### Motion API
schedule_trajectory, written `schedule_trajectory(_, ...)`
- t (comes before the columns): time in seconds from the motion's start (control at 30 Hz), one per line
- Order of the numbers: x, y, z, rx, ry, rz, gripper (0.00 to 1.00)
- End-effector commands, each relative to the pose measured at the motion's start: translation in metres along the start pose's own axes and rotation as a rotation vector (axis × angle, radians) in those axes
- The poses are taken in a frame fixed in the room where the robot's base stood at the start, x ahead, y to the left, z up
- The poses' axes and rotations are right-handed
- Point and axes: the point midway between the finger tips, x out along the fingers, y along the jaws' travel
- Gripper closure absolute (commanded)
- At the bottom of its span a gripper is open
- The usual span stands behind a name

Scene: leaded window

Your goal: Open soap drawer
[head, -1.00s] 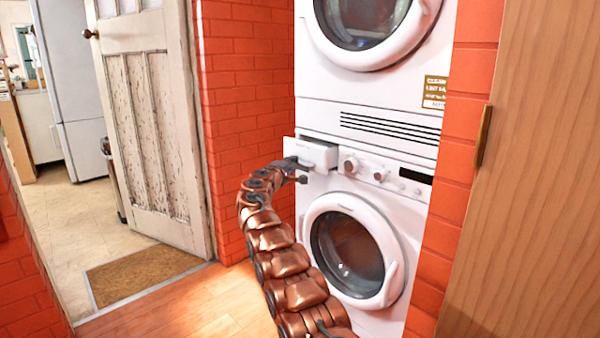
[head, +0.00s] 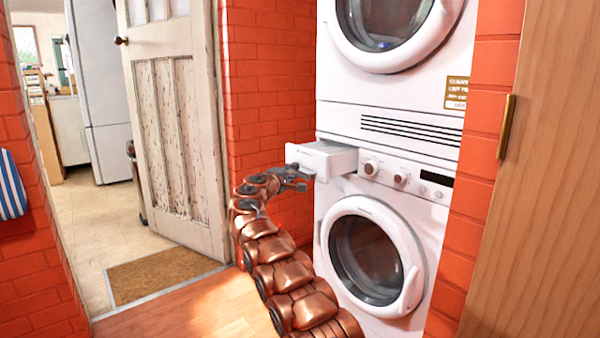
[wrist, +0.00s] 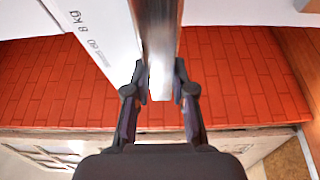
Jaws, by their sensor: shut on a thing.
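The white soap drawer (head: 330,159) sticks well out of the lower washing machine (head: 385,230), at the left of its control panel. My gripper (head: 302,176) is at the drawer's front, at the end of my copper arm. In the wrist view my gripper (wrist: 160,82) has its two dark fingers on either side of the drawer's front edge or handle (wrist: 160,84), shut on it. The drawer front with printed marks (wrist: 95,40) shows beside the fingers. The exact grip on the handle is small and partly hidden in the head view.
A second machine (head: 388,30) is stacked above. Red brick walls (head: 265,90) flank the machines. A worn white door (head: 175,130) stands open at left, with a brown mat (head: 165,272) by it. A wooden panel (head: 540,180) is close at right. Floor is clear at left.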

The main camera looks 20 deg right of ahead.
Motion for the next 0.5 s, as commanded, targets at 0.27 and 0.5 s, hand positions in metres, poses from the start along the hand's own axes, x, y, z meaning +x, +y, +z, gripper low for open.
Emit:
schedule_trajectory(0.27, -0.025, -0.009, -0.018, -0.003, 0.005, -0.011, 1.00)
schedule_trajectory(0.5, -0.029, -0.009, -0.020, -0.003, 0.003, -0.012, 1.00)
